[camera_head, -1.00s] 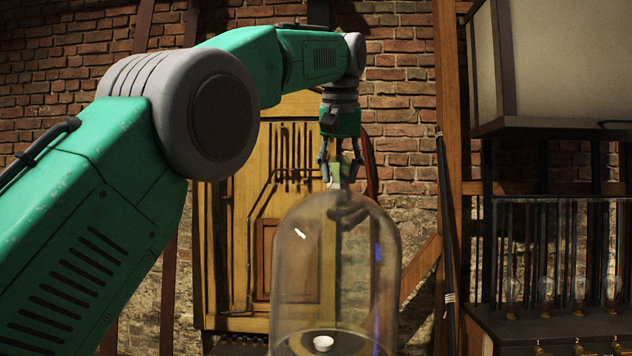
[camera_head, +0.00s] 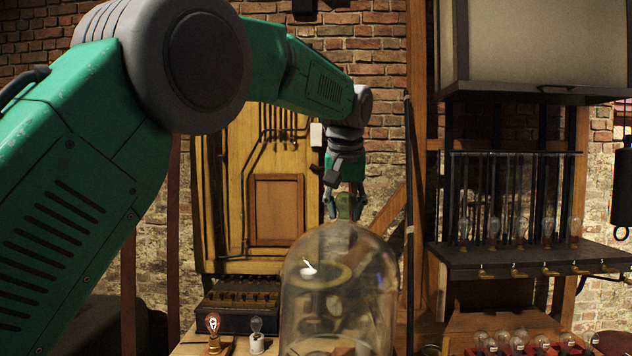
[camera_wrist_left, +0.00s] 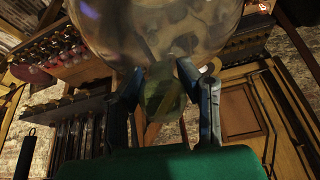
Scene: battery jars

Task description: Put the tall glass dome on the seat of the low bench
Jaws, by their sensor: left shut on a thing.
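The tall glass dome (camera_head: 340,300) is a clear bell with a rounded top, upright at the bottom middle of the head view. Its lower rim is cut off by the picture's edge. My left gripper (camera_head: 344,212) is above it, shut on the greenish knob at its top. In the left wrist view, the fingers (camera_wrist_left: 166,108) stand on both sides of the knob, and the dome (camera_wrist_left: 150,30) fills the top middle. I cannot make out the seat of the low bench. My right gripper is not in view.
A wooden surface with a lit bulb (camera_head: 213,328) and a pale bulb (camera_head: 257,335) is left of the dome. A dark shelf (camera_head: 520,256) with glass bulbs stands right, with several loose bulbs below. A tall wooden panel (camera_head: 277,190) stands behind against the brick wall.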

